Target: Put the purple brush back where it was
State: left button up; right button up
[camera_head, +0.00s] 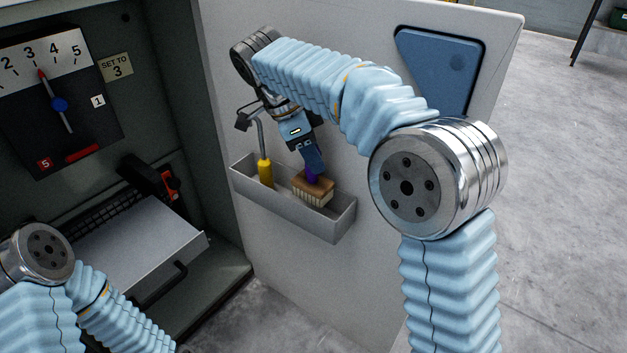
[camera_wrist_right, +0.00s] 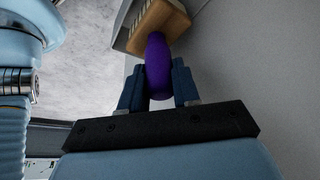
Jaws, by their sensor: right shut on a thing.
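The purple brush (camera_head: 314,187) has a purple handle, a wooden block and pale bristles. In the head view it is at the right part of a grey tray (camera_head: 341,225) fixed to a pale door panel, bristles down. I cannot tell whether the bristles touch the tray floor. My right gripper (camera_head: 313,168) is above the tray, shut on the purple handle. In the right wrist view the handle (camera_wrist_right: 158,66) sits between the two dark blue fingers (camera_wrist_right: 159,87). My left arm shows at lower left; its gripper is out of view.
A yellow-handled tool (camera_head: 265,172) stands in the tray's left part, close to the brush. A dial panel (camera_head: 58,100) and an open drawer (camera_head: 140,243) are in the cabinet at left. A blue triangular plate (camera_head: 440,68) is on the panel.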

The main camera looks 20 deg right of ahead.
aim_at(313, 180)
notch_tip(313, 180, down, 6)
jog(key=shift+f, duration=0.1)
jog(key=shift+d+f, duration=0.1)
jog(key=shift+f, duration=0.05)
jog(key=shift+f+b, duration=0.2)
jog(key=shift+b, duration=0.15)
jog(key=o, duration=0.7)
jog(key=shift+r, duration=0.1)
